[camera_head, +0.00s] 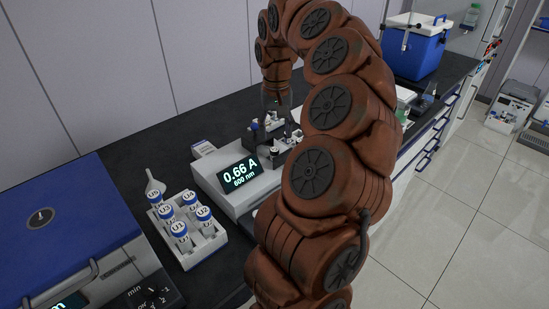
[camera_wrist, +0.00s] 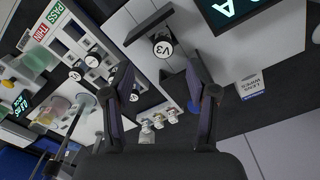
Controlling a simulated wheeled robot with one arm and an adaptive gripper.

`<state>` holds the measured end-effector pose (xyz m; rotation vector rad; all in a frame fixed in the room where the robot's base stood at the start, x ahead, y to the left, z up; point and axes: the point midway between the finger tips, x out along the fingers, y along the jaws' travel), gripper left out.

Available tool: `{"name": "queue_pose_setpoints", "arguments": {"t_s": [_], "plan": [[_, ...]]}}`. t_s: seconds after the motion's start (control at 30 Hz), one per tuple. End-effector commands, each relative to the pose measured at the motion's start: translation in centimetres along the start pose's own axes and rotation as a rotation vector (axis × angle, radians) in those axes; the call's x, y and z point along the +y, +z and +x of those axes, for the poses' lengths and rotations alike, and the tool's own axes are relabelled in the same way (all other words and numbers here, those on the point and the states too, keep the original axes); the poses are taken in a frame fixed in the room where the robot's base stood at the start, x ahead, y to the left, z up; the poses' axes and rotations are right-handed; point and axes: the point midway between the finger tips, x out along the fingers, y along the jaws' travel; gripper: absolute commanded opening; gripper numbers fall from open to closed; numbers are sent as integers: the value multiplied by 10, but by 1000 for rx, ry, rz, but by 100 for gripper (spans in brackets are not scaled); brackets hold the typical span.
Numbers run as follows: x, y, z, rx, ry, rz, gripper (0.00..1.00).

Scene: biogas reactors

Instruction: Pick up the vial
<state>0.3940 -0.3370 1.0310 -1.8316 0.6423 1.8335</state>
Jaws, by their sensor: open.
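A dark-bodied vial with a white cap marked V3 (camera_wrist: 163,48) shows in the wrist view, just beyond my fingertips and roughly between them. It is by the white photometer, whose display (camera_head: 240,174) reads 0.66 A, 600 nm. My gripper (camera_wrist: 160,68) is open, with one dark finger on each side and nothing seen between the tips. In the head view my gripper (camera_head: 276,118) hangs over the photometer, small and partly mixed with dark parts there. I cannot tell if a finger touches the vial.
A white rack (camera_head: 215,246) holds several blue-capped tubes marked U, left of the photometer. A blue-lidded machine (camera_head: 70,225) fills the left. A blue cooler (camera_head: 418,50) stands far back. PASS (camera_wrist: 53,12) and THIN labels mark another white holder.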

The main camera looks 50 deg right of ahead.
Motion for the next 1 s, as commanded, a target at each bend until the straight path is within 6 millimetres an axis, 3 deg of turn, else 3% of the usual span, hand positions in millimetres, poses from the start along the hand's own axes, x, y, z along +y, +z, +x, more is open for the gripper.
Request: {"name": "queue_pose_setpoints", "arguments": {"t_s": [0.37, 0.7, 1.0], "plan": [[-2, 0, 27, -3, -1, -4, 58], [-4, -3, 68, -1, -1, -5, 58], [-4, -3, 72, 0, -1, -4, 58]]}}
